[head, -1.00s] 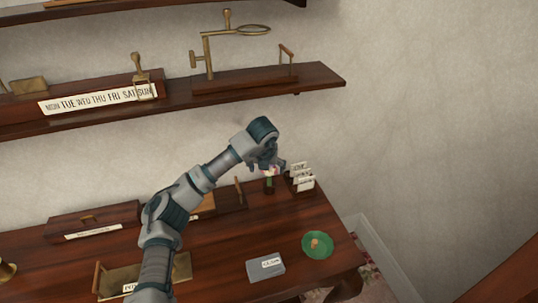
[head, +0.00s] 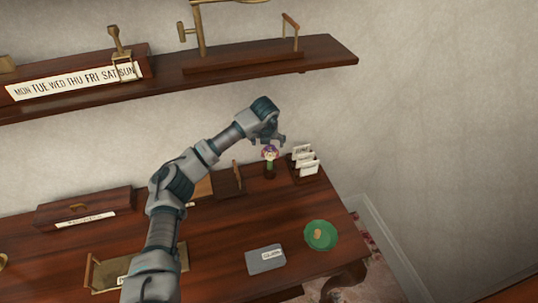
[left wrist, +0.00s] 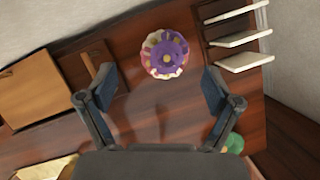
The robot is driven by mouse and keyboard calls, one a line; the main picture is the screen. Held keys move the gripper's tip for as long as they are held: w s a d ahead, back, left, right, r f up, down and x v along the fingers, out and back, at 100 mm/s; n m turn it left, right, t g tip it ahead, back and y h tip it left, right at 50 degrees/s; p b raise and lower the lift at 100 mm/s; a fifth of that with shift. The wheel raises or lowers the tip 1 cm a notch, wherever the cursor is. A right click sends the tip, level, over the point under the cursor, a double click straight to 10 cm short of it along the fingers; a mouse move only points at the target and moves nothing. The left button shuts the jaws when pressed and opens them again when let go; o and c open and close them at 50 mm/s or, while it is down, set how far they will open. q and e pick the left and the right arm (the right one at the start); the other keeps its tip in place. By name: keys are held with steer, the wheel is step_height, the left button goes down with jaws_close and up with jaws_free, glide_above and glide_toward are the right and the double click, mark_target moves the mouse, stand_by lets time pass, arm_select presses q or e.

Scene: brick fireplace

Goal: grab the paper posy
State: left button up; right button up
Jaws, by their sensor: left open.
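The paper posy (head: 270,153) stands upright near the back right of the wooden desk, its coloured flower head on a green stem in a small dark holder. In the left wrist view the posy (left wrist: 164,53) is seen from above, purple and pink with a pale rim, just ahead of the space between the fingers. My left gripper (head: 277,139) is above and close to the posy. In the left wrist view the left gripper (left wrist: 160,90) is open and empty, its fingers on either side of a bare stretch of desk. My right gripper is out of view.
A card rack (head: 304,163) stands close to the right of the posy; its cards (left wrist: 237,40) show in the wrist view. A green dish (head: 320,235) and a grey book (head: 266,259) lie nearer the front. A wall shelf (head: 240,66) hangs above.

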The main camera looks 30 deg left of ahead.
mark_target(271, 148)
arm_select(q)
steer(key=shift+x, duration=0.85)
steer(key=shift+w+d+f, duration=0.25)
steer(key=shift+d+f, duration=0.3)
steer(key=shift+f, duration=0.05)
steer(key=b+x, duration=0.1)
steer(key=x, duration=0.4)
steer(key=shift+a, duration=0.15)
steer(key=shift+a+f, duration=0.2)
steer(key=shift+a, duration=0.2)
steer(key=shift+d+r, duration=0.15)
steer(key=shift+d, duration=0.15)
steer(key=c, duration=0.8)
steer(key=shift+d, duration=0.2)
steer(key=shift+c, duration=1.4)
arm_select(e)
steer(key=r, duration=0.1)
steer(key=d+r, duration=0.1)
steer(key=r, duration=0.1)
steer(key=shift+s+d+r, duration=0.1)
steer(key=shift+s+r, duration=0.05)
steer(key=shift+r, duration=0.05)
